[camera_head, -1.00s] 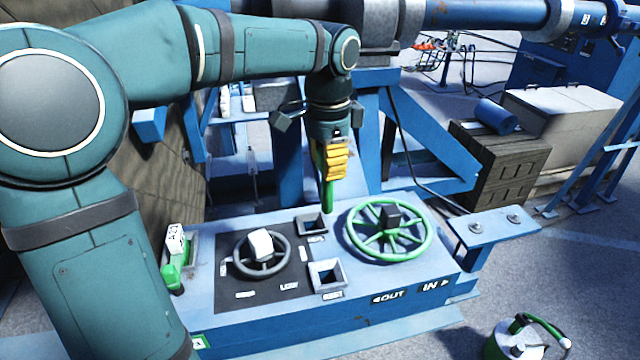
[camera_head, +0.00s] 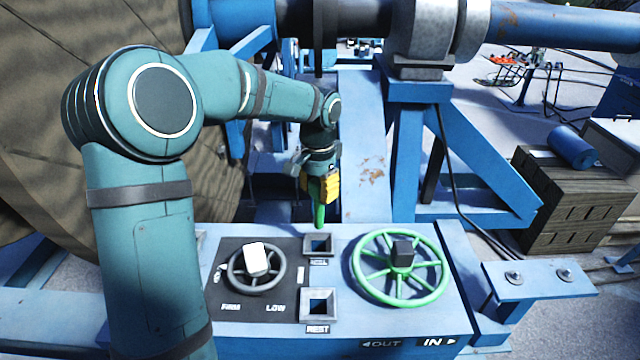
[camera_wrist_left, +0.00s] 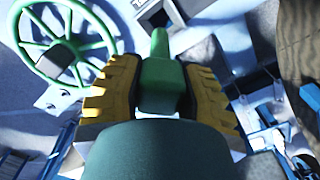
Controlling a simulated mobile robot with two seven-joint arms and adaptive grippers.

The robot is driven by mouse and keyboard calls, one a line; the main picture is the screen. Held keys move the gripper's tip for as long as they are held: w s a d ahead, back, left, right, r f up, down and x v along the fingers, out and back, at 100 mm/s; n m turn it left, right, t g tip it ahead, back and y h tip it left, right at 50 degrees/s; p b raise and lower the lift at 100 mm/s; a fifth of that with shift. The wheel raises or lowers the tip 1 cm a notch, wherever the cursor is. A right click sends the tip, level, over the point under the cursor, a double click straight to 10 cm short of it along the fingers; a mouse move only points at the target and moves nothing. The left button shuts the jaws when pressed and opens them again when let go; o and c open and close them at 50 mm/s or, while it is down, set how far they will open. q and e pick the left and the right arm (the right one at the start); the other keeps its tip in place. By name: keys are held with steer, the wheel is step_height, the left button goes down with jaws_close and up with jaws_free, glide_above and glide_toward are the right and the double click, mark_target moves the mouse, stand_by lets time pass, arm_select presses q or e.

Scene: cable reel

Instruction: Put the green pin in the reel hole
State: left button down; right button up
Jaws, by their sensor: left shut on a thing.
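My left gripper (camera_head: 321,188) is shut on the green pin (camera_head: 320,214), which points down. In the left wrist view the pin (camera_wrist_left: 161,78) sits between the yellow finger pads of the gripper (camera_wrist_left: 163,88). In the head view the pin's tip shows just above the far rim of the upper square hole (camera_head: 318,244), whose small label looks like REEL. The tip looks outside the hole; its height above the panel is hard to judge. A second square hole (camera_head: 318,305), labelled REST, lies nearer and looks empty. My right gripper is not in view.
A green handwheel (camera_head: 400,290) stands right of the holes, and a smaller dark wheel with a white knob (camera_head: 257,260) stands left, all on the blue panel. A blue frame post (camera_head: 405,150) rises behind. A large drum (camera_head: 90,60) fills the left background.

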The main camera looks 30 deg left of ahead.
mark_target(318, 227)
arm_select(q)
steer(key=shift+w+a+f, duration=0.1)
steer(key=shift+f, duration=0.15)
steer(key=shift+f, duration=1.15)
steer(key=shift+f+b, duration=3.5)
steer(key=shift+f, duration=0.95)
steer(key=shift+f+b, duration=1)
steer(key=shift+f, duration=0.65)
steer(key=c, duration=0.6)
jaws_free()
